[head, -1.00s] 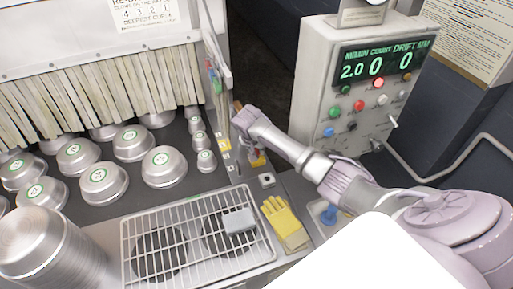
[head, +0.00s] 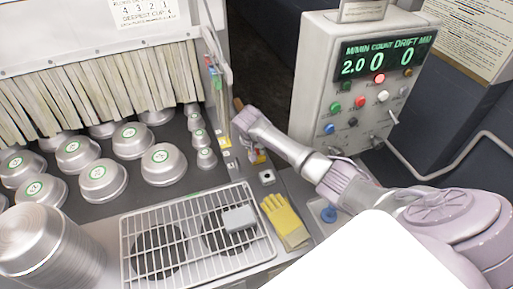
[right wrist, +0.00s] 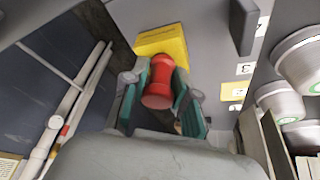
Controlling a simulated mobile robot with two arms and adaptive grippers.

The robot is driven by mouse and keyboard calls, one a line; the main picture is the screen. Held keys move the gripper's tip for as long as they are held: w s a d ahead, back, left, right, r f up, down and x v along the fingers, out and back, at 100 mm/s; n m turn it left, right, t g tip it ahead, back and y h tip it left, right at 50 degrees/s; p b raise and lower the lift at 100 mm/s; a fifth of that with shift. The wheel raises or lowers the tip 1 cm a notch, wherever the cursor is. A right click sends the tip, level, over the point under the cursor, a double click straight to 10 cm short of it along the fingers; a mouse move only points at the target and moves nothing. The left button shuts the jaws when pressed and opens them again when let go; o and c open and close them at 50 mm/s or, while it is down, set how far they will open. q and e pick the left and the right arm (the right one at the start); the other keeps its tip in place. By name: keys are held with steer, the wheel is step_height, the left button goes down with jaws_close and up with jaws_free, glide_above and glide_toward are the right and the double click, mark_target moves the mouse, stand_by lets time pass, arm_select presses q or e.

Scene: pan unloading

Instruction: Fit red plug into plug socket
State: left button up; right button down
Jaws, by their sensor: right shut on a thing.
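The red plug (right wrist: 159,82) is a waisted, knob-like piece. It sits between the green-padded fingers of my right gripper (right wrist: 161,72), which is shut on it. A yellow block (right wrist: 162,42) lies just beyond the plug in the right wrist view, against a grey surface. The plug's far end is hidden, so I cannot tell whether it is in a socket or only close to the block. In the head view my right gripper (head: 254,148) is at the deck's right end, its fingers mostly hidden by the wrist. My left gripper is out of view.
A control box (head: 355,95) with a lit display stands right of the gripper. Several metal pans (head: 163,165) lie on the dark belt at left. A wire rack (head: 140,270) and yellow gloves (head: 286,222) are nearer.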

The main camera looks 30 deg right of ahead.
steer(key=shift+f, duration=0.15)
steer(key=c, duration=0.8)
jaws_free()
steer(key=v, duration=1.2)
